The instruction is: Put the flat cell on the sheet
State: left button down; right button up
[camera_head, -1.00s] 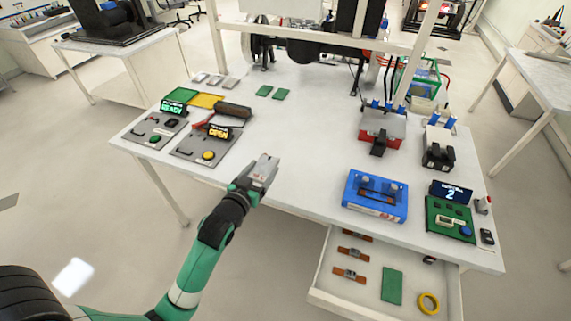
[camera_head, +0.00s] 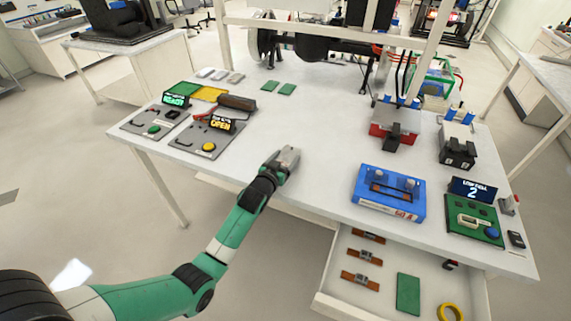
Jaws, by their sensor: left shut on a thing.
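My left gripper (camera_head: 287,157) is over the front middle of the white table, pointing away from me. It is shut on a small flat silver-grey piece (camera_head: 290,154), which looks like the flat cell; the fingers partly hide it. My right gripper is not in view.
Two grey panels with READY (camera_head: 154,122) and OPEN (camera_head: 206,140) displays stand at the left, a dark roll (camera_head: 236,103) behind. A blue box (camera_head: 389,195) and green board (camera_head: 474,226) are at the right. An open drawer (camera_head: 335,302) juts out in front. The table middle is clear.

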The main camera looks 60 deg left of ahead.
pick_arm(q)
jog(key=shift+s+f, duration=0.1)
jog(key=shift+f, duration=0.25)
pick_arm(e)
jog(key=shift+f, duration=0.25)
pick_arm(q)
jog(key=shift+f, duration=0.1)
grip_release()
jog(key=shift+s+d+r+p, duration=0.2)
jog(key=shift+d+r+p, duration=0.05)
jog(key=shift+p, duration=0.2)
jog(key=p+v, duration=0.3)
jog(key=v, duration=0.7)
jog(key=shift+s+d+p, duration=0.15)
jog(key=shift+s+p, duration=0.1)
jog(key=shift+p, duration=0.15)
jog(key=shift+s+d, duration=0.25)
jog(key=shift+s, duration=0.1)
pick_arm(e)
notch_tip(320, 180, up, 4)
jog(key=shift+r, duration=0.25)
